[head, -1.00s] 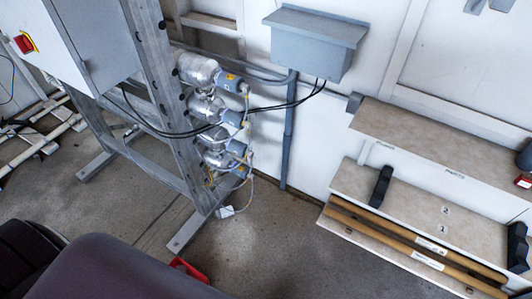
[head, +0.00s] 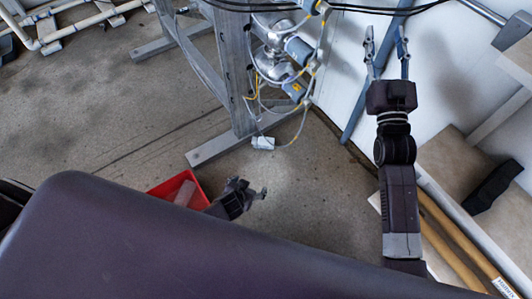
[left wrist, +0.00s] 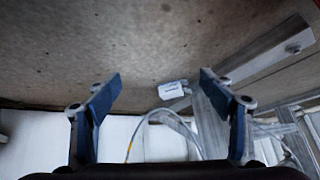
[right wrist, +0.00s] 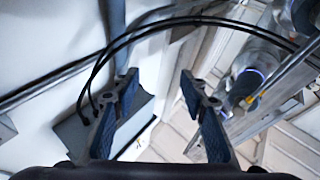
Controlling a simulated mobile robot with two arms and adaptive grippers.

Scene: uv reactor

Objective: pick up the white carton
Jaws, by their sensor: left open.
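The white carton (head: 263,142) is a small box on the floor at the foot of the metal frame, beside thin hoses. In the left wrist view the carton (left wrist: 172,90) shows a dark label and appears between the fingertips, a little right of centre and beyond them. My left gripper (head: 252,189) is open and empty, nearer to me than the carton and apart from it. It also shows open in the left wrist view (left wrist: 161,80). My right gripper (head: 386,48) is raised near the wall at the right, open and empty; its fingers are apart in the right wrist view (right wrist: 160,85).
A red bin (head: 160,190) with something pale inside stands just left of my left gripper. The metal frame (head: 237,90) with valves and hoses rises behind the carton. Floor (head: 100,110) at the left is open.

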